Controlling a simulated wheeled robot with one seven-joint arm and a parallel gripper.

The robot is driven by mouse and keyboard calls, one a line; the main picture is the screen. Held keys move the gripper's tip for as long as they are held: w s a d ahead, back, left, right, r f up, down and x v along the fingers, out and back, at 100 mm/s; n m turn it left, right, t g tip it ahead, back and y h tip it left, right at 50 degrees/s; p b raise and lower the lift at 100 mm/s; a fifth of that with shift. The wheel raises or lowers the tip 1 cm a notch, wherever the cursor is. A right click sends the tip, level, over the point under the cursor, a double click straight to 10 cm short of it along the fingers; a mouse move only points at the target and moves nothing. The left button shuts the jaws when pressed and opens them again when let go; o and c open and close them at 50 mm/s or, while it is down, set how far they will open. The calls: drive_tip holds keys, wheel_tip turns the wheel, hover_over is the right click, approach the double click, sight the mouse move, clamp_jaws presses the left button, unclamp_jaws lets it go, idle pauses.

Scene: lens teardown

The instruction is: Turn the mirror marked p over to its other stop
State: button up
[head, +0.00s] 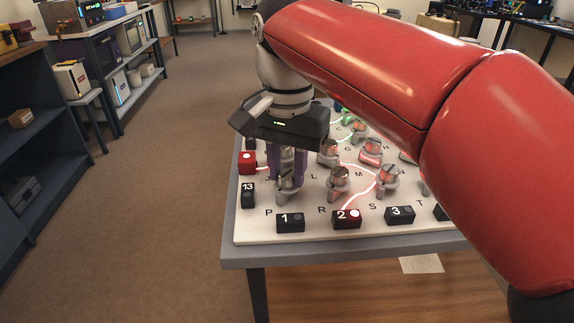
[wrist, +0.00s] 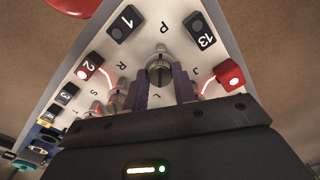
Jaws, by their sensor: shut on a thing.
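The mirror marked p (head: 284,196) is a grey round mount with an upright piece, standing on the white board just beyond the printed letter P. It also shows in the wrist view (wrist: 158,61), with the letter P beside it. My gripper (head: 286,168) points down over it. In the wrist view its two purple fingers (wrist: 163,82) stand on either side of the mirror, shut on its upper part. The fingers partly hide the mirror, so its exact facing is hard to tell.
The white board (head: 325,229) carries several similar mirrors, such as the one by R (head: 340,182). Black numbered blocks 1 (head: 290,222), 2 (head: 346,219) and 13 (head: 248,195) line its edge. A red block (head: 247,162) sits at the left edge. Red light lines cross the board; block 2 glows red.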

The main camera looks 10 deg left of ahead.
sight(287, 173)
drive_tip(key=shift+m, duration=0.3)
idle(0.4)
drive_tip(key=o, duration=1)
drive_tip(key=shift+r, duration=0.1)
wheel_tip(287, 173, up, 7)
drive_tip(key=shift+r, duration=0.3)
